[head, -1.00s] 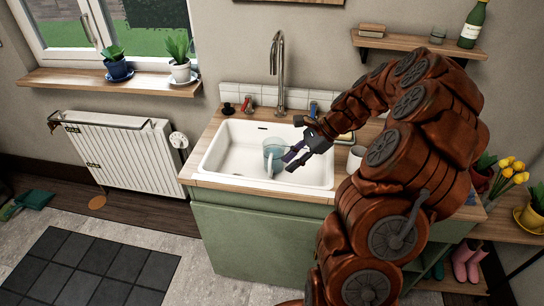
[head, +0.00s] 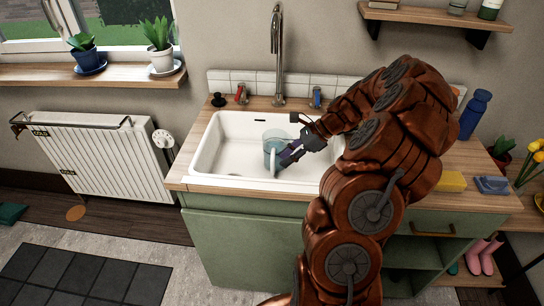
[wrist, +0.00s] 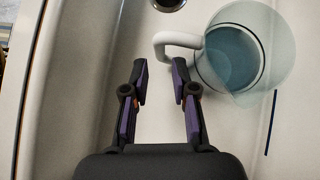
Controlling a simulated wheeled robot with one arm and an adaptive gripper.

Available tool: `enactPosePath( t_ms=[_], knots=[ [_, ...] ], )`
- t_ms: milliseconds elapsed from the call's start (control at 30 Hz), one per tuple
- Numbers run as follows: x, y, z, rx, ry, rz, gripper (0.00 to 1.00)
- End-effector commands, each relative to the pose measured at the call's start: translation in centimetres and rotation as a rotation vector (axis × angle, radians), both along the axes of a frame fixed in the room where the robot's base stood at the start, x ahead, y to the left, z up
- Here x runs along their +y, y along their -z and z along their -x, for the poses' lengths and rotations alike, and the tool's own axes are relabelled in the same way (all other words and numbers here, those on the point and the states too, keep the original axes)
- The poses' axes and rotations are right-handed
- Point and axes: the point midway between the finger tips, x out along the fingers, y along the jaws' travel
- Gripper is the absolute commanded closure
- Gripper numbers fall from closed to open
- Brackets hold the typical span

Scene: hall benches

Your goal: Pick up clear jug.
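The clear jug (head: 275,146) stands in the white sink (head: 215,160). It is see-through with a bluish tint and a pale handle. In the wrist view the jug (wrist: 232,58) is at the upper right, with its white handle (wrist: 178,40) reaching left, just beyond my fingertips. My gripper (head: 284,156) is low over the sink, right at the jug's near right side in the head view. The wrist view shows the purple-padded fingers of my gripper (wrist: 160,68) apart, with nothing between them. I cannot tell whether a finger touches the handle.
A tall tap (head: 277,60) stands behind the sink, with a red-marked knob (head: 241,94) and a blue-marked knob (head: 316,97) beside it. A yellow sponge (head: 451,182) and a blue bottle (head: 475,114) are on the counter at right. The sink's left part is clear.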

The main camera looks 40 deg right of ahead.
Motion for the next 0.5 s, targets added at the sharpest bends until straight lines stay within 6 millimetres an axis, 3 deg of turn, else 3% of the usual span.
enactPosePath(
  t_ms=[500],
  knots=[
    [3.1,3.5,-1.7,0.003,-0.002,-0.002,0.73]
  ],
)
